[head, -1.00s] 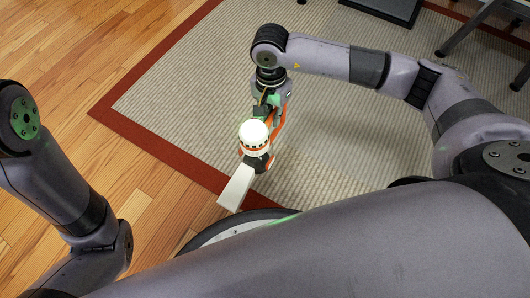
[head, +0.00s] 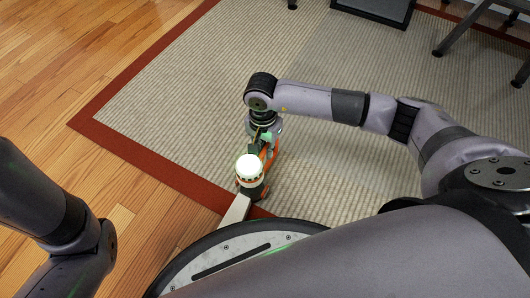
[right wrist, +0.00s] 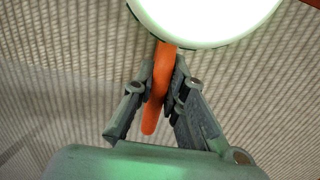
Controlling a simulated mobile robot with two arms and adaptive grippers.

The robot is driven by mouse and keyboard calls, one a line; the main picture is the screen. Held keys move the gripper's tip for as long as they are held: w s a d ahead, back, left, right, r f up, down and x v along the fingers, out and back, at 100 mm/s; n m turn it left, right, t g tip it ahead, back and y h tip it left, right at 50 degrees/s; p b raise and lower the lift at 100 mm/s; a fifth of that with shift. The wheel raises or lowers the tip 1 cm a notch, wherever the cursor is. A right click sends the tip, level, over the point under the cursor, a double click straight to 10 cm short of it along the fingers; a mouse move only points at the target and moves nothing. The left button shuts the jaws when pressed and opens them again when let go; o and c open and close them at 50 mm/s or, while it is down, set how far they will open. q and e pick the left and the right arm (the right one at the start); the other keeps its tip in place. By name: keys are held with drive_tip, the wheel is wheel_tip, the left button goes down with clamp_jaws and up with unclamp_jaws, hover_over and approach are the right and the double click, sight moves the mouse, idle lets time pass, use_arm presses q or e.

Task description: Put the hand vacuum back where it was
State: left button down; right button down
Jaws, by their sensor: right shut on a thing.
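The hand vacuum (head: 250,171) has a white rounded body, an orange handle and a pale flat nozzle (head: 236,210) that points toward my base. My right gripper (head: 264,146) is shut on its orange handle. In the right wrist view the fingers of my right gripper (right wrist: 162,88) close on both sides of the orange handle (right wrist: 151,121), and the white end of the hand vacuum (right wrist: 205,15) fills the top. The vacuum is held in front of my base, over the rug's border. My left arm shows at the left edge, but its gripper is out of view.
A beige striped rug (head: 340,70) with a dark red border (head: 150,160) covers most of the floor. Wooden floor (head: 60,70) lies to the left. Dark furniture legs (head: 470,25) and a dark flat-topped object (head: 375,8) stand at the top right.

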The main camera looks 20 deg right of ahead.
drive_tip(key=c, duration=2.1)
unclamp_jaws()
drive_tip(key=shift+f, duration=0.15)
drive_tip(key=o, duration=0.5)
wheel_tip(320, 180, up, 12)
drive_tip(key=p, duration=0.7)
drive_tip(key=shift+w+a, duration=0.15)
drive_tip(key=shift+w, duration=0.15)
